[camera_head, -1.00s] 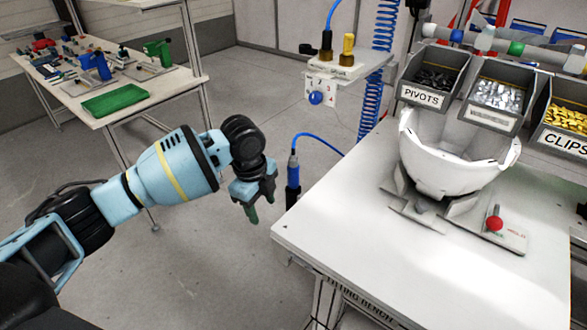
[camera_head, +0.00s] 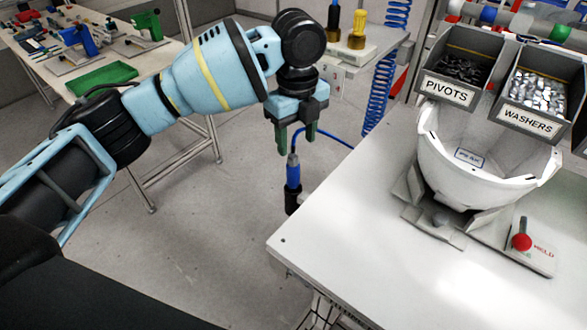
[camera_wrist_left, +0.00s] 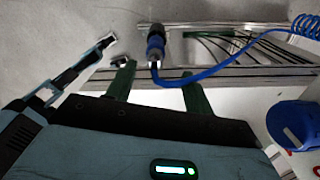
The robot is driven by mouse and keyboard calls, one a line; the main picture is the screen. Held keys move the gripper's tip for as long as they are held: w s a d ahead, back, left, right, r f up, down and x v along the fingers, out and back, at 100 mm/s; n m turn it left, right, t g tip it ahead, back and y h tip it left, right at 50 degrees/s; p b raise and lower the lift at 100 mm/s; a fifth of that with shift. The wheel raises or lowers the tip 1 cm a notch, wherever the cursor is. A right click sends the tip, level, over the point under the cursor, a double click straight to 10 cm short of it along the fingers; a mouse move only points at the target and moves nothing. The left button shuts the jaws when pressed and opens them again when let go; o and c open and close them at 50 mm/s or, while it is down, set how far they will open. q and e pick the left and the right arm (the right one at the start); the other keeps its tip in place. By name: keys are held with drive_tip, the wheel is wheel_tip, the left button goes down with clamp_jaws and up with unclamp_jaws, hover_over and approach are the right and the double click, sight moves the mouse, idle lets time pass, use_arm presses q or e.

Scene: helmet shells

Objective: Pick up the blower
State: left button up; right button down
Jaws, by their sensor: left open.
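What looks like the blower, a blue cylinder (camera_head: 293,173) on a blue hose, stands upright in a black holder (camera_head: 293,201) by the bench's left edge. In the left wrist view the blower (camera_wrist_left: 155,43) shows beyond the fingers, its hose running right. My left gripper (camera_head: 297,138) is open, its green fingers pointing down, just above the blower in the head view. In the wrist view the left gripper (camera_wrist_left: 160,72) has the hose crossing the gap between its fingers. I see no grip on the blower. My right gripper is out of view.
The white bench (camera_head: 360,235) carries a white helmet shell (camera_head: 470,165) on a fixture. Bins of pivots (camera_head: 447,91) and washers (camera_head: 528,122) stand behind it. A small stand (camera_head: 350,66) holds a yellow-topped tool (camera_head: 357,30). A coiled blue hose (camera_head: 378,95) hangs behind. Floor left of the bench is open.

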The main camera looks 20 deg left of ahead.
sight(293, 165)
use_arm(q)
drive_tip(key=shift+s+f, duration=0.2)
drive_tip(key=shift+f, duration=0.5)
drive_tip(key=shift+w+f, duration=0.1)
drive_tip(key=shift+f, duration=0.5)
drive_tip(key=f, duration=0.4)
drive_tip(key=shift+s+a, duration=0.2)
drive_tip(key=shift+a, duration=0.1)
drive_tip(key=shift+f, duration=0.55)
drive_tip(key=shift+c, duration=0.4)
drive_tip(key=c, duration=0.7)
